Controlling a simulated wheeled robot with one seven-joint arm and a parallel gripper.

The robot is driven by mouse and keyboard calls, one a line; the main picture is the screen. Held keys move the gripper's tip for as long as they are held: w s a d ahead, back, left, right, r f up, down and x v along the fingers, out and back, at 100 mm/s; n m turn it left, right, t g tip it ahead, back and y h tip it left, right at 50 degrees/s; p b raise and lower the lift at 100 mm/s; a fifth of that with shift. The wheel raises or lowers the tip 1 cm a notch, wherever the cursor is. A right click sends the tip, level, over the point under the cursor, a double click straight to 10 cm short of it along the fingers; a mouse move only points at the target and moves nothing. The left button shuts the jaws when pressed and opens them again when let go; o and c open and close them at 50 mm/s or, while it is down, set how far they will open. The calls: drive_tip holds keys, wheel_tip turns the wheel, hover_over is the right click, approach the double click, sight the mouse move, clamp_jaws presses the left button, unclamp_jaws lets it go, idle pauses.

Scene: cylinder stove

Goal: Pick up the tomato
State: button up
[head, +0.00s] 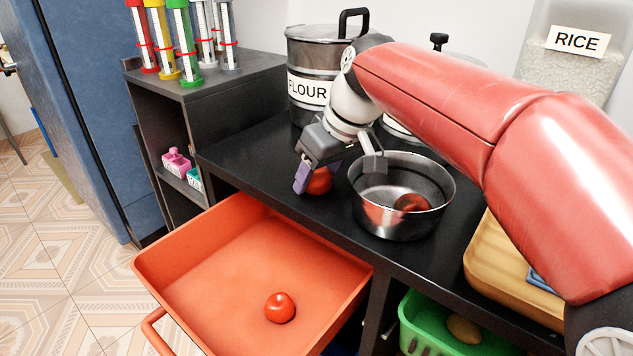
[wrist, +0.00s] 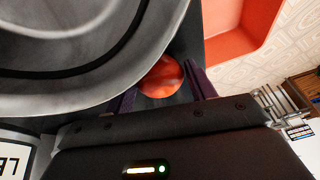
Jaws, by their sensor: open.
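A red tomato (head: 320,182) lies on the black counter just left of a steel pot (head: 430,221). My gripper (head: 318,180) is over it, pointing down, with a purple finger on its left side that hides part of it. In the wrist view the tomato (wrist: 161,78) sits between the two spread purple fingers of my gripper (wrist: 162,84). The fingers are open; whether either touches it cannot be told. A second tomato (head: 279,307) lies in the open orange drawer (head: 215,262). A round red thing (head: 412,203) shows inside the pot.
The pot's wall (wrist: 120,80) is close beside one finger. A flour canister (head: 308,72) stands behind my gripper. A wooden tray (head: 500,262) is at right, above a green basket (head: 425,325). A dark shelf (head: 205,105) with spice tubes stands at left.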

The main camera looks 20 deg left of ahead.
drive_tip(key=shift+f, duration=0.1)
drive_tip(key=shift+c, duration=0.2)
drive_tip(key=c, duration=0.6)
drive_tip(key=shift+r+p, duration=3.5)
drive_tip(key=shift+r, duration=6.55)
